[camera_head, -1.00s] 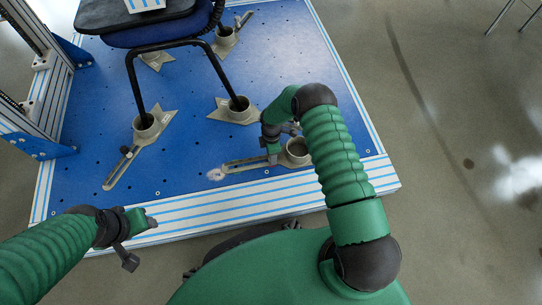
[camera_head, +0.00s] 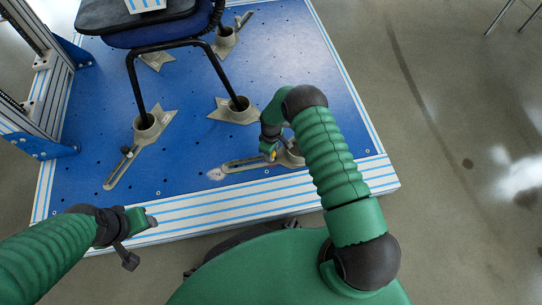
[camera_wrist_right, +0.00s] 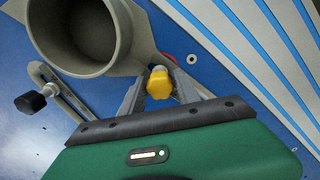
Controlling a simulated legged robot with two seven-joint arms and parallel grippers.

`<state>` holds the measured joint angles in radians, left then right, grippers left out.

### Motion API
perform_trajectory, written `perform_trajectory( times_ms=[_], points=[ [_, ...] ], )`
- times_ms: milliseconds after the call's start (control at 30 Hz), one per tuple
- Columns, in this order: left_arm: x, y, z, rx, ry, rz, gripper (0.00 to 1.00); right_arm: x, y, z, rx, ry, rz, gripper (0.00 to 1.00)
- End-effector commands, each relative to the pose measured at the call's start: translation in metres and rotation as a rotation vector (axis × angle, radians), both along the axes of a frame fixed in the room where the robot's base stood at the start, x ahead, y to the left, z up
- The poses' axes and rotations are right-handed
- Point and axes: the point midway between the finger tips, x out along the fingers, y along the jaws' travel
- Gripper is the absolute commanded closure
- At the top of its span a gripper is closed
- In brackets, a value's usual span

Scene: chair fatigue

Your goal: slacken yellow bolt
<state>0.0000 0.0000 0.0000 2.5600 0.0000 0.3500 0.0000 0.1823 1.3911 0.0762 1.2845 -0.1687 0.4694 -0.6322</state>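The yellow bolt (camera_wrist_right: 159,85) sits between the two fingertips of my right gripper (camera_wrist_right: 160,78) in the right wrist view. The fingers stand apart on either side of its head, very close to it; firm contact cannot be made out. In the head view, a bit of the yellow bolt (camera_head: 272,154) shows at the tip of the right gripper (camera_head: 268,147), by the near metal foot clamp (camera_head: 238,165). My left gripper (camera_head: 150,220) hangs over the platform's front edge, away from the bolt; its finger gap is not clear.
A chair (camera_head: 158,38) stands with its legs in metal cups on the blue platform (camera_head: 190,165). In the right wrist view, a large cup (camera_wrist_right: 85,35) is beside the bolt, and a black-knobbed clamp screw (camera_wrist_right: 30,102) lies left. Bare platform surrounds the slotted clamp arms.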

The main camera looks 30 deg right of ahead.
Motion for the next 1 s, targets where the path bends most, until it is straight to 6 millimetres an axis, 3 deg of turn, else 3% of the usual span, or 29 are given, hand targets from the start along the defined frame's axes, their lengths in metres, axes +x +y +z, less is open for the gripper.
perform_trajectory(
  times_ms=[133,1000],
  points=[
    [0.0,0.0,0.0,0.0,0.0,0.0,0.47,-0.0001,0.0001,0.0,0.0,0.0,0.001,0.8],
    [0.0,0.0,-0.0017,0.0,0.0,0.0,0.47,0.0,-0.0001,0.0001,0.0,0.0,0.367,0.81]
  ],
)
